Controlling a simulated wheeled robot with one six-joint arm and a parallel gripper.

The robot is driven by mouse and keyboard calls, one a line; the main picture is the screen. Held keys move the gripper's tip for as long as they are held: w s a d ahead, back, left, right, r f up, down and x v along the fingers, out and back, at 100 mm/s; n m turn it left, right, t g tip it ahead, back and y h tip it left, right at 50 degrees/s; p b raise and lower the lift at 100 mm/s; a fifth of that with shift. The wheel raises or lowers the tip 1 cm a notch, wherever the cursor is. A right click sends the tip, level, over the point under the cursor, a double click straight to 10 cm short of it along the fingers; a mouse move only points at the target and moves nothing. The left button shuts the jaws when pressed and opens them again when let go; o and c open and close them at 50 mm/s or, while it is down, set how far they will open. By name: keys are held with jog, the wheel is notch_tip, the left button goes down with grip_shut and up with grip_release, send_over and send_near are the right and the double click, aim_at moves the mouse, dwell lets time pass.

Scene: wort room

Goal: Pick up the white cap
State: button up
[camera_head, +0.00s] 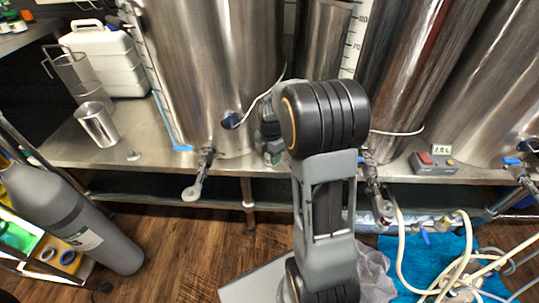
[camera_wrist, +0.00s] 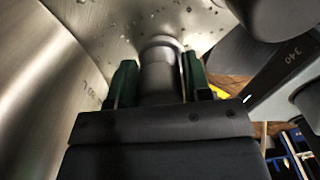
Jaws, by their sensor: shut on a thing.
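My gripper (camera_wrist: 157,68) is shut on a grey cylindrical piece (camera_wrist: 160,50) with a paler rounded rim, in the wrist view. Its two dark green fingers press on the left and right of the piece. The piece lies in shadow, and I cannot tell from its look whether it is the white cap. In the head view my gripper (camera_head: 272,153) is low in front of the steel tanks, at the bench's front edge, partly hidden by my arm. What it holds cannot be made out there. No other clearly white cap shows.
Large steel tanks (camera_head: 210,70) stand close behind my gripper, with valves (camera_head: 200,170) jutting forward. A small round metal piece (camera_head: 133,155) and a steel cup (camera_head: 97,124) are on the bench (camera_head: 160,150) at left. A grey gas cylinder (camera_head: 70,220) leans at left. Hoses (camera_head: 460,260) lie at right.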

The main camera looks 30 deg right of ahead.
jog(key=shift+r+p, duration=2.15)
jog(key=shift+r, duration=2.9)
jog(key=shift+r+p, duration=2.15)
jog(key=shift+r, duration=0.1)
